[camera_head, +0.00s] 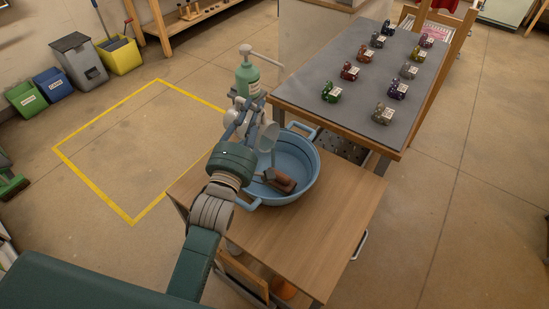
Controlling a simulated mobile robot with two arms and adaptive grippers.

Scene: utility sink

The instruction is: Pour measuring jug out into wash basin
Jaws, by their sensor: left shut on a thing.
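The blue wash basin (309,160) stands on a small wooden table and has a handle on each side. My left arm reaches in from the lower left, and its gripper (254,121) is at the basin's far left rim. It is shut on what looks like the grey, see-through measuring jug (267,137), which is held above the left part of the basin and looks tilted. The fingers partly hide the jug, and I cannot tell what is in it. A brown block-like thing (282,182) lies in the basin. My right gripper is out of view.
A grey-topped bench (345,82) with several small coloured items is behind the basin. The wooden table top (318,222) is clear in front of the basin. Bins (78,62) stand far left.

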